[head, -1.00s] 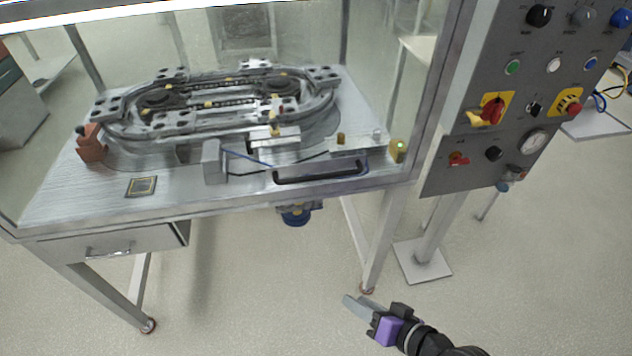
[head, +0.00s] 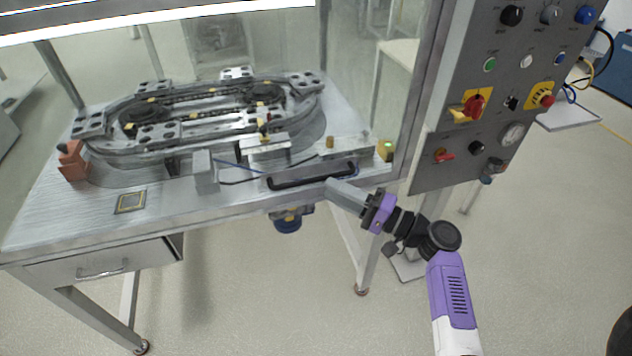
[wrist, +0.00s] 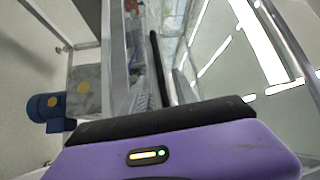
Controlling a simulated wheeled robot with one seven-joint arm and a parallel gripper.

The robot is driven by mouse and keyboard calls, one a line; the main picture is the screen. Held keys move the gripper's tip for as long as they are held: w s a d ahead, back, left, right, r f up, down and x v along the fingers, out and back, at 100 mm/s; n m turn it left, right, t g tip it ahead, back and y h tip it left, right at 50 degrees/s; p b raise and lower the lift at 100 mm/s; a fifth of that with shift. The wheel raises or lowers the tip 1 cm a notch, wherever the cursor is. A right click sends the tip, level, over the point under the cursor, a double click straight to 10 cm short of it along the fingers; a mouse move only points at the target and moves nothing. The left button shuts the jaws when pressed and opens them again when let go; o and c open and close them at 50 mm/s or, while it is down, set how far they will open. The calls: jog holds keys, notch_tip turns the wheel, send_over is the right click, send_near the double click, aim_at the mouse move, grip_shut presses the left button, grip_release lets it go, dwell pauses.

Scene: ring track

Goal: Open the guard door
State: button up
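The guard door (head: 362,110) is a clear panel across the front of the machine enclosure, and it looks closed. Its black bar handle (head: 300,179) runs along the lower front edge, above the table edge. In the wrist view the handle (wrist: 158,65) is a dark bar running away from my gripper. My gripper (head: 331,187) points up and left, with its grey fingertips at or very near the right end of the handle. I cannot tell whether they touch it. The fingers overlap in the head view and are hidden in the wrist view, so their opening does not show.
A control panel (head: 490,95) with knobs and buttons stands at the right. A yellow block (head: 386,150) with a green light sits near the handle's right end. The ring track (head: 200,110) is inside. A drawer (head: 95,262) and a blue motor (head: 288,222) are below.

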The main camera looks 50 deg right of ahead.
aim_at(317, 183)
jog(key=shift+p+x, duration=0.3)
jog(key=shift+x, duration=2.35)
grip_shut()
jog(key=shift+s, duration=0.1)
